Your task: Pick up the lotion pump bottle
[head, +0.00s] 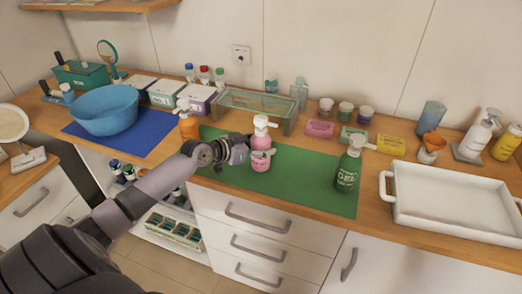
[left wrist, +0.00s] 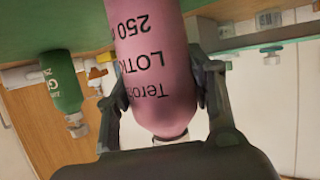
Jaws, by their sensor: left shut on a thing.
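The pink lotion pump bottle (head: 261,139) with a white pump head is upright over the green mat (head: 221,172). My left gripper (head: 262,153) reaches it from the left and is shut around its body. In the left wrist view the bottle (left wrist: 153,50) is upside down in the picture, with "LOTION" lettering, between the two fingers of my left gripper (left wrist: 158,92). I cannot tell whether its base touches the mat. My right gripper is not in view.
A green gel pump bottle (head: 348,170) stands right of the lotion bottle. A white tray (head: 450,229) is at the right, and a blue bowl (head: 103,105) at the left. An orange-bodied bottle (head: 189,127) stands behind my left arm. A glass box (head: 252,108) is behind.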

